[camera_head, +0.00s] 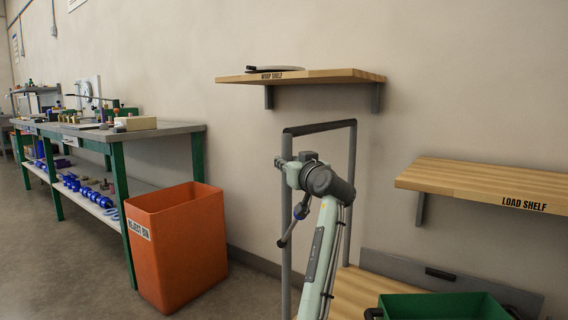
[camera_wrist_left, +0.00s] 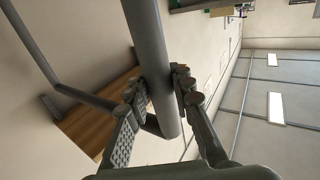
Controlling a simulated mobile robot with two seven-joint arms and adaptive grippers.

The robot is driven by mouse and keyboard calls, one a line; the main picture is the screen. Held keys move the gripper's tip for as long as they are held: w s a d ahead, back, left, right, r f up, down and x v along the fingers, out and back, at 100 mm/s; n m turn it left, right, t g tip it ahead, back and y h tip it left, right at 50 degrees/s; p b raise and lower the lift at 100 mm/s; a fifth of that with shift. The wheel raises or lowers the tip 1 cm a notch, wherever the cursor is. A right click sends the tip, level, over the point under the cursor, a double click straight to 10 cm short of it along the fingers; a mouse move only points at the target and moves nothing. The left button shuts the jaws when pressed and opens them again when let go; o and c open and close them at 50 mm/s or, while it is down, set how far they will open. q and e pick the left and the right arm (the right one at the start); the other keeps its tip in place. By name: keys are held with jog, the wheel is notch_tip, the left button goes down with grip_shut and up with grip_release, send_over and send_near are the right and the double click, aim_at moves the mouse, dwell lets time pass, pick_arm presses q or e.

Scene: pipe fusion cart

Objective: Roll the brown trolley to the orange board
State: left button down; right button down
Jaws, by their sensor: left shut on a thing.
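The trolley (camera_head: 352,291) has a light brown wooden deck, partly cut off at the bottom of the head view. Its upright grey tube handle (camera_head: 318,128) rises at the deck's left end. My left gripper (camera_head: 283,165) is shut on the handle's left post, a little below its top corner. In the left wrist view, the two fingers of my left gripper (camera_wrist_left: 161,88) press on both sides of the grey handle tube (camera_wrist_left: 148,40). My right gripper is not in view. No orange board shows in either view.
An orange reject bin (camera_head: 175,250) stands left of the trolley, by a green-legged workbench (camera_head: 165,131). A wall shelf (camera_head: 330,76) is above the handle; the load shelf (camera_head: 480,185) is at right. A green container (camera_head: 450,307) is at lower right. Floor at left is open.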

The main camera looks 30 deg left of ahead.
pick_arm(q)
jog(key=shift+d+f, duration=0.1)
jog(key=shift+d, duration=0.15)
jog(key=c, duration=1.3)
grip_release()
jog(key=shift+c, duration=0.2)
jog(key=shift+o, duration=0.2)
jog(key=v, duration=1.2)
jog(key=shift+s, duration=0.1)
